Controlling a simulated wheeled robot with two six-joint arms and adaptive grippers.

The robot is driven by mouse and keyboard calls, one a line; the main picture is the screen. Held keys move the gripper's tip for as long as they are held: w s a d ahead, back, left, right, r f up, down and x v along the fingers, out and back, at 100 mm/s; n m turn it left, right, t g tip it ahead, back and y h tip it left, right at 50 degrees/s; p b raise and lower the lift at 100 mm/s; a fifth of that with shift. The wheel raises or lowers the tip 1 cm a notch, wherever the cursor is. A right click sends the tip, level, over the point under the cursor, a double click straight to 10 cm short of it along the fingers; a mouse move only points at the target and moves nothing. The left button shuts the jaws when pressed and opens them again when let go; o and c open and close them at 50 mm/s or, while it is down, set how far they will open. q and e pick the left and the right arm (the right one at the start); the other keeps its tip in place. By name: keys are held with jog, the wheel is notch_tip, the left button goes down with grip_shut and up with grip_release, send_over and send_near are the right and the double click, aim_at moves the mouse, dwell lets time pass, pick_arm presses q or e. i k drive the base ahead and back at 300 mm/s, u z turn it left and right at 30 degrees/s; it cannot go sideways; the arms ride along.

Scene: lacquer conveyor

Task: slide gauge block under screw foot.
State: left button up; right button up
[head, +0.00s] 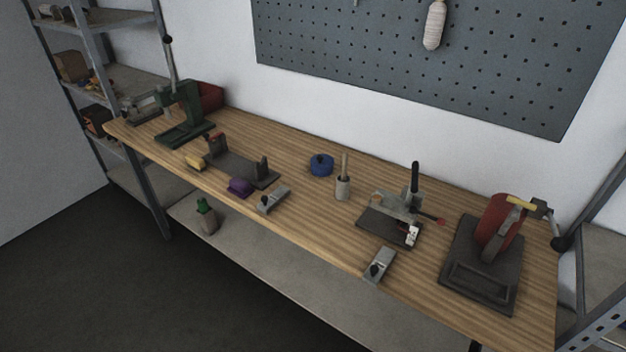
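Neither of my grippers is in the head view. Two small grey blocks with dark knobs lie on the wooden bench; either could be the gauge block. One grey block (380,264) lies near the front edge, in front of the lever fixture, apart from it. The other grey block (272,199) lies left of centre, beside a purple piece. The lever fixture (392,206) has a dark base plate (376,226), an upright black handle and a small white part (412,234) at its front right. I cannot tell for sure which part is the screw foot.
On the wooden bench (310,220) stand a red press (494,226) at right, a green press (186,108) at far left, a dark vise-like fixture (240,166), a purple piece (240,187), a blue round piece (321,165) and a pale holder (343,187). Bare wood lies between them.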

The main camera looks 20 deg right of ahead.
aim_at(376, 271)
jog(key=z, duration=1.45)
jog(key=k, duration=0.7)
jog(key=u, duration=1.45)
